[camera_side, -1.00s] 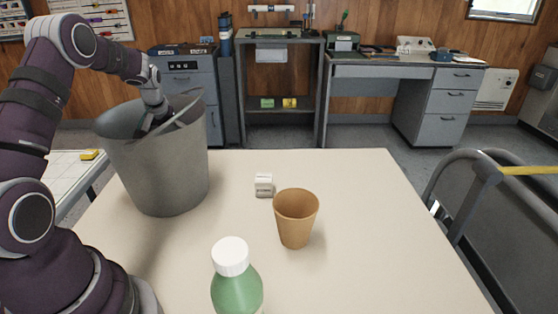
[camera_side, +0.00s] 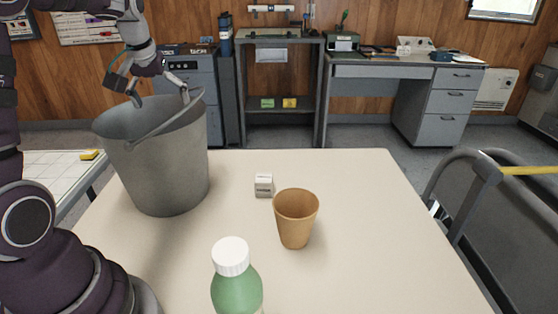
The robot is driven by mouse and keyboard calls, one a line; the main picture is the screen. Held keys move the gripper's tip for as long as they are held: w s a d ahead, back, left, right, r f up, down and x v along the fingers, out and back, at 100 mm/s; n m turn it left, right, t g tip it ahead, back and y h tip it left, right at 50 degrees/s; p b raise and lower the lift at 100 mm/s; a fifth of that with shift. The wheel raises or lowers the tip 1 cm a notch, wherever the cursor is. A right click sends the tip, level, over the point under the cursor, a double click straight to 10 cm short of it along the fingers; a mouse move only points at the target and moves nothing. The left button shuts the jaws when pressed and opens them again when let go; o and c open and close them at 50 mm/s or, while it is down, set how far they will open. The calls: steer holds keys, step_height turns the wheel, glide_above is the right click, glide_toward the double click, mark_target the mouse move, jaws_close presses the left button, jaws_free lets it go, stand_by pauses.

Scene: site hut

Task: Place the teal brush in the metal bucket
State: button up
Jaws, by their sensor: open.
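The grey metal bucket (camera_side: 160,172) stands upright on the left of the table, its handle resting up over the rim. My gripper (camera_side: 161,99) is open above the bucket's mouth, with its fingers spread near rim height and nothing seen between them. The teal brush is not visible on the table or in my gripper. The inside bottom of the bucket is hidden by its front wall, so I cannot tell what lies in it.
A small white box (camera_side: 264,185) and a tan cup (camera_side: 296,217) stand mid-table (camera_side: 380,235). A green bottle with a white cap (camera_side: 236,280) stands at the front. The table's right side is clear. A grey cart (camera_side: 500,225) stands beyond the right edge.

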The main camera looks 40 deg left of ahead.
steer(key=s+d+m+t+h, duration=0.1)
steer(key=s+d+m, duration=0.3)
steer(key=d, duration=0.6)
steer(key=s+d+m+t+h, duration=0.1)
steer(key=s+d+m, duration=0.4)
steer(key=d, duration=0.6)
steer(key=shift+m+t+h, duration=0.4)
steer(key=shift+m+h, duration=0.2)
steer(key=shift+h, duration=0.2)
